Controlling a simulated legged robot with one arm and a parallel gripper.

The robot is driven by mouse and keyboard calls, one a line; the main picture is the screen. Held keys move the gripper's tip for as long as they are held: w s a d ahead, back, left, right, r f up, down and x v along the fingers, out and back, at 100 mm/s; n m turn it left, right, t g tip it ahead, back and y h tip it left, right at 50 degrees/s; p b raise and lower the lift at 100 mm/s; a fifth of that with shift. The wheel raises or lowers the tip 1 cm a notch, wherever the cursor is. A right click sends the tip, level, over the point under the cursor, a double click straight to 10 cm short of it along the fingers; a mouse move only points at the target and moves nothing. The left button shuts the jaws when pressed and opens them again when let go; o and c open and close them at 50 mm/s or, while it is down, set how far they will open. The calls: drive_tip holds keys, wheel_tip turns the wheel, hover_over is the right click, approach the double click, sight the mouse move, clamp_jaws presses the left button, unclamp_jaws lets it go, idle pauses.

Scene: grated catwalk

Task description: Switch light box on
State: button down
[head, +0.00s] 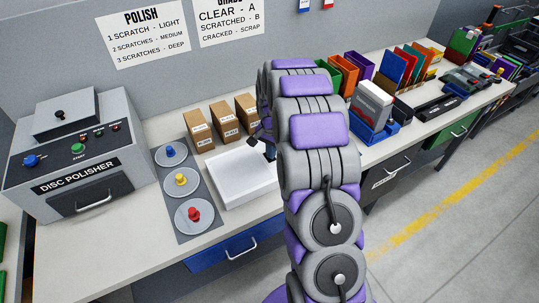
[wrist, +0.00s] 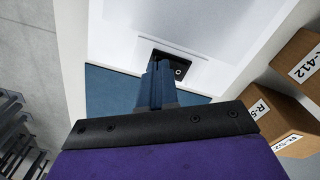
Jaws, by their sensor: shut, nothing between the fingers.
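The light box (head: 240,178) is a flat white box on the workbench; it also fills the upper middle of the wrist view (wrist: 200,25). A small black switch (wrist: 181,70) with a round white mark sits on it near my gripper. My gripper (wrist: 158,68) is shut and empty, its blue fingertips overlapping the left part of the switch in the wrist view. I cannot tell whether they touch it. In the head view my gripper (head: 269,152) is at the box's back right, partly hidden by my arm. I cannot tell whether the box is lit.
Small brown boxes (head: 198,131) stand close behind the light box. A grey panel (head: 176,185) with blue, yellow and red knobs lies left of it, beside the disc polisher (head: 75,155). Coloured cases (head: 372,103) stand to the right. The bench front is clear.

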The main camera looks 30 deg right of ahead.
drive_tip(key=shift+f, duration=0.2)
drive_tip(key=shift+r, duration=0.1)
drive_tip(key=shift+r+p, duration=1.4)
drive_tip(key=shift+r, duration=2)
drive_tip(key=s+a+r+n, duration=0.3)
drive_tip(key=s+a+r, duration=0.3)
drive_tip(key=s, duration=0.3)
drive_tip(key=s+a+r+n, duration=0.3)
drive_tip(key=s+a+r, duration=0.25)
drive_tip(key=s, duration=0.25)
drive_tip(key=s+a+r+n+g, duration=0.1)
drive_tip(key=s+a+n, duration=0.1)
drive_tip(key=s, duration=0.9)
drive_tip(key=s+a+r+n, duration=0.1)
drive_tip(key=s+a+n, duration=0.2)
drive_tip(key=s, duration=0.9)
drive_tip(key=shift+n+g, duration=0.3)
drive_tip(key=shift+g, duration=0.1)
